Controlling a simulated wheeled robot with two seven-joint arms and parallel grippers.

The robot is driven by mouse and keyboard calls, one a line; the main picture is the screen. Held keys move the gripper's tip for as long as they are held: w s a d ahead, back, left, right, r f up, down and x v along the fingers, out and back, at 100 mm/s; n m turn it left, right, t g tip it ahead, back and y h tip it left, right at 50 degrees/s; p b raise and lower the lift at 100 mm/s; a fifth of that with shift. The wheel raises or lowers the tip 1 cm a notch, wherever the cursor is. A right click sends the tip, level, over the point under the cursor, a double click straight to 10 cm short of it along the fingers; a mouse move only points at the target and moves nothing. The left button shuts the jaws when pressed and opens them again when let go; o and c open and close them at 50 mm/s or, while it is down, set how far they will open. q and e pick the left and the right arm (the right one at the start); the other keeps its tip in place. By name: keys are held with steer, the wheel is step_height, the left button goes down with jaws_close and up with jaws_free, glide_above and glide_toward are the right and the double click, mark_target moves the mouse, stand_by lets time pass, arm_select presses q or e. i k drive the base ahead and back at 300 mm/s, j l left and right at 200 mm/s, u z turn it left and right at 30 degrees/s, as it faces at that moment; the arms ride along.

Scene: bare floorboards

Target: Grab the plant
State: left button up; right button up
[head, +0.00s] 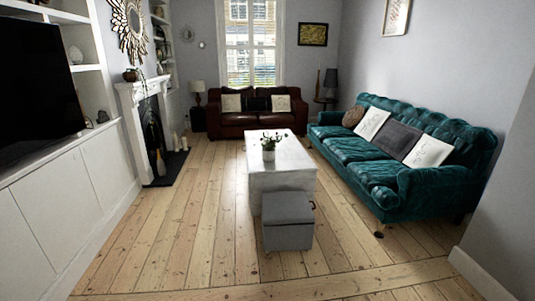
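A small green plant (268,144) in a pale pot stands upright on a white coffee table (296,155), near the table's left edge and about midway along it. The table is in the middle of the room, some way in front of me. Neither of my grippers is in the head view.
A grey storage box (287,222) stands at the near end of the table. A teal sofa (352,149) is on the right and a dark red sofa (248,122) at the back. A fireplace (150,130) is on the left. The floorboards (175,235) left of the table are clear.

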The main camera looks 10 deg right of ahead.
mark_target(269, 149)
steer(key=i+j+u, duration=0.1)
steer(key=i+u, duration=0.2)
steer(key=i, duration=0.7)
steer(key=i+l+u, duration=0.25)
steer(key=i, duration=0.8)
steer(key=i+j+z, duration=0.15)
steer(key=i, duration=0.35)
steer(key=i+j+z, duration=0.15)
steer(key=i, duration=0.35)
steer(key=i+j+z, duration=0.15)
steer(key=i, duration=0.3)
steer(key=i+j+z, duration=0.15)
steer(key=i+j, duration=0.15)
steer(key=i, duration=0.2)
